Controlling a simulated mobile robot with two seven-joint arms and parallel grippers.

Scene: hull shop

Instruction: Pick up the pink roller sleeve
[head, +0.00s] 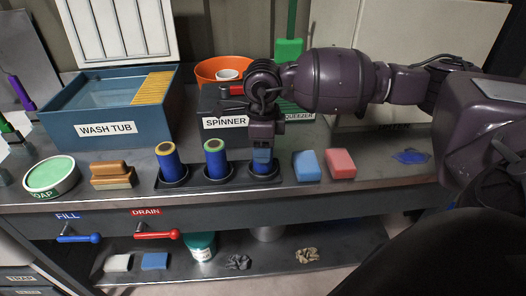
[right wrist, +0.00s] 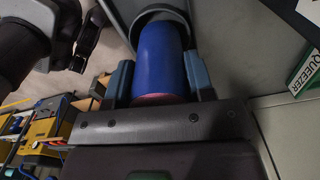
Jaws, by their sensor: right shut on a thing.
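My right gripper (head: 262,150) points down over the right end of the dark rack (head: 193,184). It is shut on the pink roller sleeve (head: 262,168), a blue tube that stands upright in the rack's right cup. The gripper hides its top in the head view. In the right wrist view the blue tube (right wrist: 162,62) sits between the two fingers, with a pinkish rim at its near end. Its far end reaches into the round cup (right wrist: 160,14). My left gripper does not show in the head view.
A yellow-ended sleeve (head: 171,163) and a green-ended sleeve (head: 216,160) stand in the other cups. A blue sponge (head: 306,166) and a pink sponge (head: 340,164) lie to the right. The wash tub (head: 105,122) and orange spinner bowl (head: 210,72) are behind.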

